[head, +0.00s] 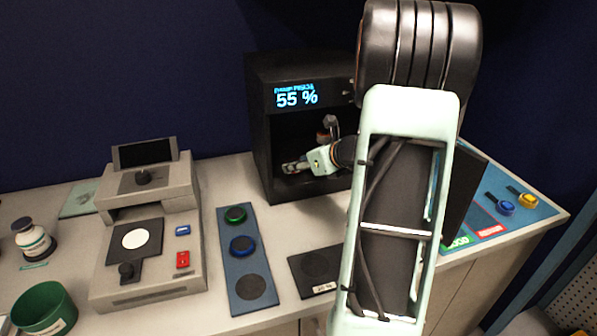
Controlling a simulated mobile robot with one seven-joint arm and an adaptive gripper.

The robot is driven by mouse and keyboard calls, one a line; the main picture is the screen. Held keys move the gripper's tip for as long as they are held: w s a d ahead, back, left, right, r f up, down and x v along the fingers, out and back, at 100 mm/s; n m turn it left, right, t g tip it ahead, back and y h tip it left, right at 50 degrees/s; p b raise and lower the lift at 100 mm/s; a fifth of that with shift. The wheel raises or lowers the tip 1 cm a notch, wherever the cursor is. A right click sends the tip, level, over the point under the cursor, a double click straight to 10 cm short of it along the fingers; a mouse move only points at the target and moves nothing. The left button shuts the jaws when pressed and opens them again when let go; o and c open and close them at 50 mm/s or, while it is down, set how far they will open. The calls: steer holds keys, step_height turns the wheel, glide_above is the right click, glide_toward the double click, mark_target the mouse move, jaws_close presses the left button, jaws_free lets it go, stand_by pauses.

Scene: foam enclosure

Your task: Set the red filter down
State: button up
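I cannot make out the red filter in the head view. My gripper (289,168) reaches into the open front of a black box (267,150) whose display reads 55 %. Its fingers are small and dark there, and I cannot tell whether they hold anything. A blue-grey strip (232,271) on the counter bears a green filter (235,214) at the back and a blue filter (242,245) in the middle. The front round spot (251,287) of the strip is dark and bare.
A black pad (300,274) with a round spot and a small label lies right of the strip. A grey device (152,287) with blue and red buttons stands left. A green cup (42,309) and a jar (33,238) stand far left. A blue mat (530,216) lies right.

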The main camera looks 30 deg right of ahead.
steer(key=shift+f, duration=1.2)
steer(key=shift+f, duration=0.15)
steer(key=o, duration=1.2)
steer(key=shift+c, duration=0.2)
steer(key=shift+r, duration=0.2)
steer(key=shift+s+d+r, duration=0.1)
steer(key=shift+s+r, duration=0.1)
steer(key=shift+s, duration=0.15)
steer(key=v, duration=1.1)
steer(key=shift+s, duration=0.15)
